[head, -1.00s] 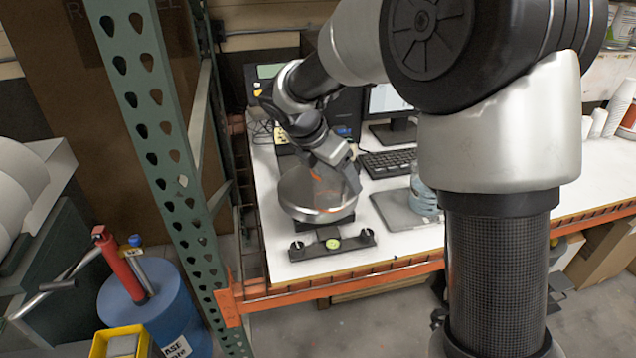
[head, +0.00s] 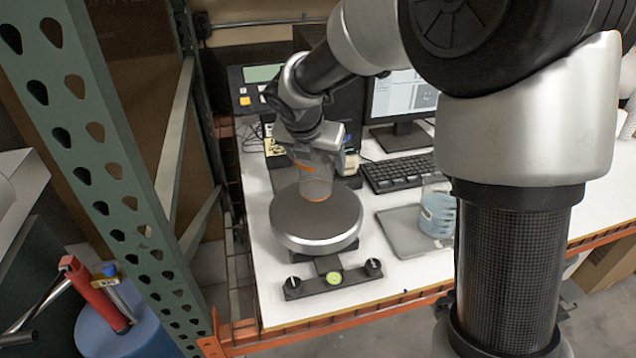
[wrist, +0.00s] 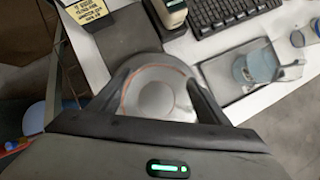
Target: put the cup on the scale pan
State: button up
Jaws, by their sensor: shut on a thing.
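The cup (head: 316,186) is clear, with an orange ring near its base. My gripper (head: 316,165) is shut on it, over the round grey scale pan (head: 290,228) in the head view. In the wrist view the cup (wrist: 152,98) sits between the two dark fingers of my gripper (wrist: 160,80), and I look down into it. The cup looks upright. I cannot tell whether its base touches the pan or hangs just above it.
A grey flat pad (head: 398,237) with a beaker of blue liquid (head: 437,212) lies right of the scale. A keyboard (head: 398,172) and monitor (head: 400,100) stand behind. The scale's front bar with a level (head: 334,279) is near the table edge. A green rack post (head: 100,150) rises left.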

notch_tip(320, 180, down, 5)
jog(key=shift+r+b, duration=0.1)
jog(key=shift+b, duration=0.35)
jog(key=o, duration=1)
